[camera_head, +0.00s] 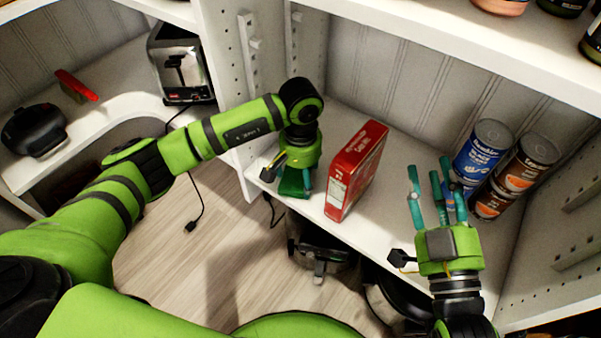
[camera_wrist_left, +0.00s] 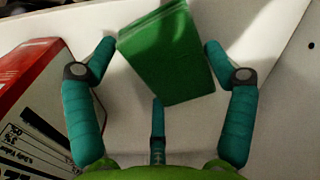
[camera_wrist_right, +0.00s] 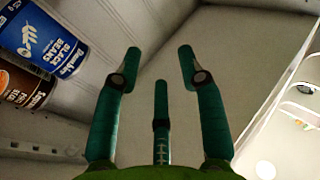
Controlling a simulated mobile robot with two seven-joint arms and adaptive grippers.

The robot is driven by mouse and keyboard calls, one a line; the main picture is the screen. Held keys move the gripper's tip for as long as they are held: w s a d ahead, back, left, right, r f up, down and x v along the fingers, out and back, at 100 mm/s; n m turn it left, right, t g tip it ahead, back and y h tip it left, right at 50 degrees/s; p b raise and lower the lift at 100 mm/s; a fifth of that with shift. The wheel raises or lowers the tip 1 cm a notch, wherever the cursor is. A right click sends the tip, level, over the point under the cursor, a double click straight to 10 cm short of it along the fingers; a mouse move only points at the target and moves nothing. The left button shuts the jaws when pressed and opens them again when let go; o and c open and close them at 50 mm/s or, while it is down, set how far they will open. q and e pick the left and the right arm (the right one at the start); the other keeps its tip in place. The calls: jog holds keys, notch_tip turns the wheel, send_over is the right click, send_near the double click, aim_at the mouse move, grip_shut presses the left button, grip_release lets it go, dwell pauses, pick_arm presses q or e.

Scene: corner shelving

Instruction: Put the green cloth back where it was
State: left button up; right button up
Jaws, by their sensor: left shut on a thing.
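The green cloth (camera_head: 291,184) is a folded, block-like piece at the front edge of the white shelf, left of a red box. In the left wrist view the cloth (camera_wrist_left: 168,55) lies between the fingers of my left gripper (camera_wrist_left: 158,52), which is shut on it. In the head view my left gripper (camera_head: 303,178) points down and partly hides the cloth. Whether the cloth touches the shelf is hard to tell. My right gripper (camera_head: 431,174) is open and empty over the right part of the shelf, in front of the cans; it also shows in its wrist view (camera_wrist_right: 160,62).
The red box (camera_head: 357,170) stands close right of my left gripper. A blue can (camera_head: 482,150) and brown cans (camera_head: 527,163) stand at the back right. A toaster (camera_head: 181,65) is on the left shelf. The shelf (camera_head: 385,222) is bare between box and right gripper.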

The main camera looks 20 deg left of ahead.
aim_at(300, 176)
pick_arm(q)
jog(key=shift+f, duration=0.1)
jog(key=o, duration=0.9)
jog(key=shift+c, duration=0.2)
pick_arm(e)
jog(key=shift+s+a+r+t+y, duration=0.1)
jog(key=shift+r+t+y, duration=0.05)
jog(key=shift+r, duration=0.2)
jog(key=shift+s+a+r+t+y, duration=0.1)
jog(key=shift+r+t+y, duration=0.05)
jog(key=shift+r, duration=0.2)
